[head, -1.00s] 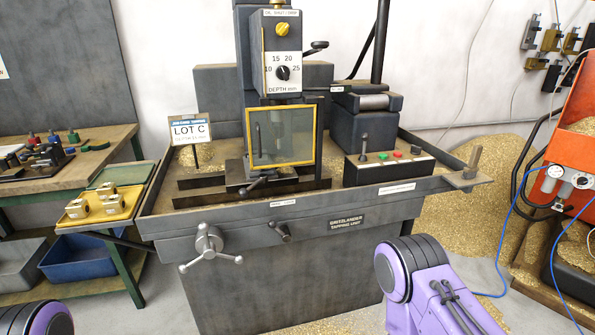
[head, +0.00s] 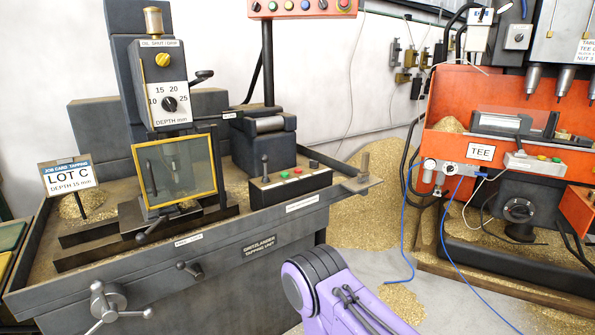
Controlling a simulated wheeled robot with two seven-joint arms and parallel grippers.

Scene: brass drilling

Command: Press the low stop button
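The tapping unit (head: 230,245) stands at left with a low black control box (head: 262,192) on its front right. The box carries a lever, a green button (head: 284,174) and a red button (head: 297,170). An orange overhead panel (head: 283,8), cut by the top edge, has a large red button (head: 344,5). A small pale box (head: 530,162) with coloured buttons sits on the orange TEE machine. No button label is readable, so I cannot tell which is the low stop. A purple link of my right arm shows at the bottom centre; neither gripper is in view.
A plate with an upright post (head: 362,182) juts from the tapping unit's right corner. Blue hoses (head: 408,215) hang down to the floor before the orange machine (head: 450,120). Brass chips (head: 365,215) heap between the machines. A strip of grey floor (head: 370,265) is clear.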

